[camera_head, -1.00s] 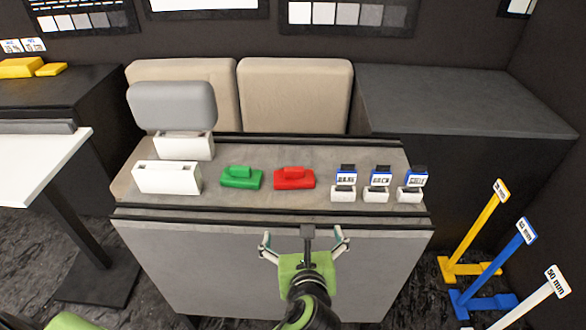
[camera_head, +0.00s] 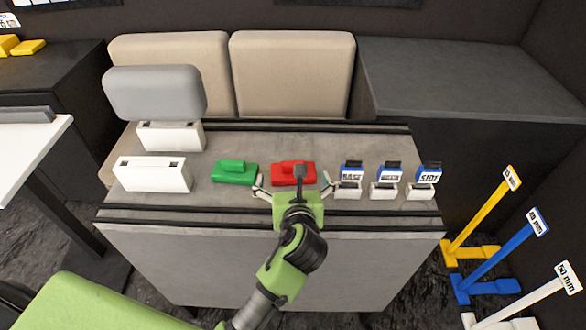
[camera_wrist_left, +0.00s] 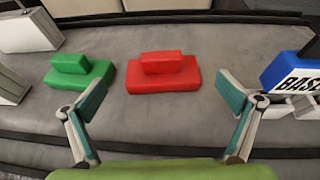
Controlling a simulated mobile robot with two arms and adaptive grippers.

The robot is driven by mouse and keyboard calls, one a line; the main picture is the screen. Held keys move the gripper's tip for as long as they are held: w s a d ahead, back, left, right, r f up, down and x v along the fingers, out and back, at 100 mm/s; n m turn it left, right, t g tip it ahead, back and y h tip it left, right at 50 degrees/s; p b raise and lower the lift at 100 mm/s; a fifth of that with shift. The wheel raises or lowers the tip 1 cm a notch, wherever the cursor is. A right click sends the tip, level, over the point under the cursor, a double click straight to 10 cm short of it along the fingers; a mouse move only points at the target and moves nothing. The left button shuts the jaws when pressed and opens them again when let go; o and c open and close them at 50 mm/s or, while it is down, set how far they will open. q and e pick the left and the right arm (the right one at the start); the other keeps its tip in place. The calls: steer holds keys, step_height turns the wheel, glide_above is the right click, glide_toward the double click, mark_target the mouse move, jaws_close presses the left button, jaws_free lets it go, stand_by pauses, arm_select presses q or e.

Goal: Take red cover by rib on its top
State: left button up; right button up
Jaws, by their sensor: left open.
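The red cover (camera_head: 293,172) lies on the grey table top, a flat block with a raised rib on its top. It also shows in the left wrist view (camera_wrist_left: 163,80), and its rib (camera_wrist_left: 161,62) runs left to right there. My left gripper (camera_head: 293,187) is open, with its fingers spread to either side of the red cover's near side and nothing between them. In the left wrist view the open fingers (camera_wrist_left: 168,100) are just short of the cover, which is centred between them. My right gripper is not in view.
A green cover (camera_head: 236,172) of like shape lies just left of the red one. Several small blue-and-white labelled blocks (camera_head: 350,180) stand close on the right. A white slotted holder (camera_head: 152,175) is at the left. The table's near edge has a dark rail.

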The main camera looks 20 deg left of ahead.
arm_select(q)
steer(key=shift+w+a+f, duration=0.1)
steer(key=shift+w, duration=0.15)
steer(key=x, duration=0.4)
steer(key=shift+w+f, duration=0.1)
steer(key=shift+f, duration=0.15)
steer(key=shift+w+f, duration=0.1)
steer(key=shift+w, duration=0.15)
steer(key=shift+c, duration=0.7)
steer(key=c, duration=1)
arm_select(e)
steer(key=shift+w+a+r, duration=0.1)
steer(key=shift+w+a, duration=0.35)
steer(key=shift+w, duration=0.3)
